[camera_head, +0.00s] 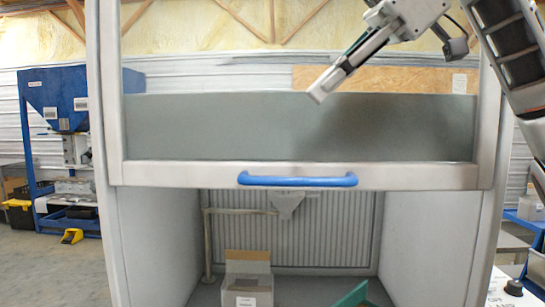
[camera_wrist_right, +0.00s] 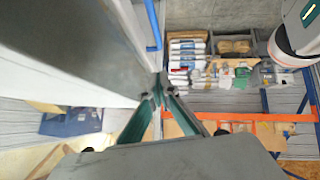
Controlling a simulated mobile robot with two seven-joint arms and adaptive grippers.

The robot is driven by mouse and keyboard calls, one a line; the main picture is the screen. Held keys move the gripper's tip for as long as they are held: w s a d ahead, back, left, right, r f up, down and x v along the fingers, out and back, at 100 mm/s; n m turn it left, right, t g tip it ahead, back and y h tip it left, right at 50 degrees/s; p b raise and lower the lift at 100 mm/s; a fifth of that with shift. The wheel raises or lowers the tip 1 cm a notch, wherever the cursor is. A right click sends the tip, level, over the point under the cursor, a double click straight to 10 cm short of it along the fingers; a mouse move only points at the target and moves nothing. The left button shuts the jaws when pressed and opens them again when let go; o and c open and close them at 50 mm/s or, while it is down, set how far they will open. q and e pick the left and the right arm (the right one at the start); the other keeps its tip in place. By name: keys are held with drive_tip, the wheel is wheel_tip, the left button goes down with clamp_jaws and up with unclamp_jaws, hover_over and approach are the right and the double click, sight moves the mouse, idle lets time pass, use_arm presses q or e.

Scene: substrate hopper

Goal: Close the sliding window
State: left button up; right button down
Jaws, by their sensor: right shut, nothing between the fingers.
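The sliding window (camera_head: 290,128) is a grey pane in a white frame, with a blue bar handle (camera_head: 297,180) on its bottom rail. It is raised, and the cabinet is open below the rail. My right gripper (camera_head: 317,97) is shut and empty, in front of the upper part of the pane and above the handle. In the right wrist view the fingertips (camera_wrist_right: 160,82) meet, with a pale panel edge beside them on the left. The blue handle (camera_wrist_right: 154,25) shows at the top there. I cannot tell whether the fingers touch the window. My left gripper is not in view.
Inside the cabinet are a cardboard box (camera_head: 247,290) and a green object (camera_head: 355,297). A blue machine (camera_head: 62,98) stands at the left. The right wrist view shows shelves with bags (camera_wrist_right: 187,60) and an orange beam (camera_wrist_right: 240,117).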

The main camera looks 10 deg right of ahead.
hover_over(277, 178)
drive_tip(key=s, duration=0.1)
drive_tip(key=f, duration=0.7)
drive_tip(key=shift+a, duration=0.35)
drive_tip(key=shift+w+d+f+p, duration=0.1)
drive_tip(key=shift+w+f+p, duration=0.1)
drive_tip(key=shift+f, duration=0.35)
drive_tip(key=shift+w+d+f+p, duration=0.1)
drive_tip(key=shift+f+p, duration=0.1)
drive_tip(key=shift+f, duration=0.35)
drive_tip(key=shift+w+d+f, duration=0.1)
drive_tip(key=shift+f, duration=0.6)
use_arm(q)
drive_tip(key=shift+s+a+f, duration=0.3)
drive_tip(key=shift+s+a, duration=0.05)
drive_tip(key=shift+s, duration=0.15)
use_arm(e)
drive_tip(key=shift+f, duration=0.1)
